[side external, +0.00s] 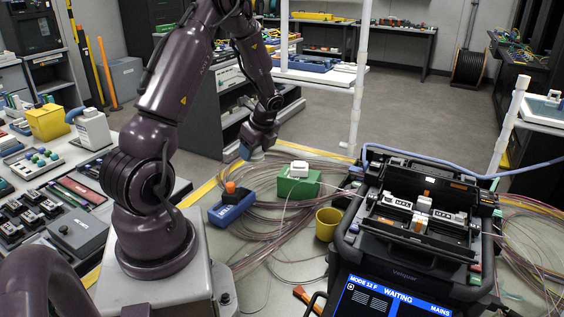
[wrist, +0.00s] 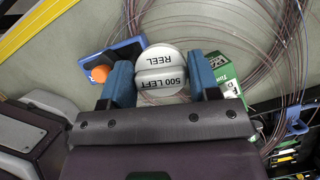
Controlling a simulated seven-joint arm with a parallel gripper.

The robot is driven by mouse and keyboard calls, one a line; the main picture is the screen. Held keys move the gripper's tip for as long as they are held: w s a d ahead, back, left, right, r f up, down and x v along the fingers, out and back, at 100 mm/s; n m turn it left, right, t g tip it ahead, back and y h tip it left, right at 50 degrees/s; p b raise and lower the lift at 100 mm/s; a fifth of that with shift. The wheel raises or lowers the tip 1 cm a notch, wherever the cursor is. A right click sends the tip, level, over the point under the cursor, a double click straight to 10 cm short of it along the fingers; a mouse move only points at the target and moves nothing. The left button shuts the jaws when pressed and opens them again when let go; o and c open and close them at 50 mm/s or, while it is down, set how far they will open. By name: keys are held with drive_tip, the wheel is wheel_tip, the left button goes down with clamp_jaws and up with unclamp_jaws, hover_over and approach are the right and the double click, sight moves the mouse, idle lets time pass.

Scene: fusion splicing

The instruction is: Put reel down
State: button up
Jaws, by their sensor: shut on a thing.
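In the wrist view my gripper (wrist: 161,82) has its two blue fingers on either side of the white reel (wrist: 161,60). The reel has a rounded face printed "REEL" and "500 LEFT". The gripper is shut on it. In the side external view my gripper (side external: 251,152) hangs over the table, above and between the blue box and the green box. The reel is hard to make out there, mostly hidden by the fingers. I cannot tell its exact height above the table.
A blue box (side external: 232,206) with an orange knob and a green box (side external: 298,182) with a white top stand near the gripper. Loose fibre coils (side external: 270,225) spread over the table. A yellow cup (side external: 328,223) stands beside the black splicer (side external: 410,240), whose screen reads "WAITING".

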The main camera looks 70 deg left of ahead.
drive_tip(key=w+a+r+m+t, duration=0.1)
drive_tip(key=w+a+m+t, duration=0.1)
drive_tip(key=w+m, duration=0.4)
drive_tip(key=shift+y, duration=0.3)
drive_tip(key=w+a+f, duration=0.4)
drive_tip(key=w+a, duration=0.1)
drive_tip(key=w+a+f, duration=0.4)
drive_tip(key=a+f, duration=0.1)
drive_tip(key=shift+w, duration=0.35)
drive_tip(key=shift+w+a+f, duration=0.15)
drive_tip(key=shift+f, duration=0.85)
drive_tip(key=shift+w+a+f, duration=0.1)
drive_tip(key=shift+f, duration=0.85)
drive_tip(key=shift+f, duration=0.1)
drive_tip(key=o, duration=0.9)
drive_tip(key=shift+o, duration=0.2)
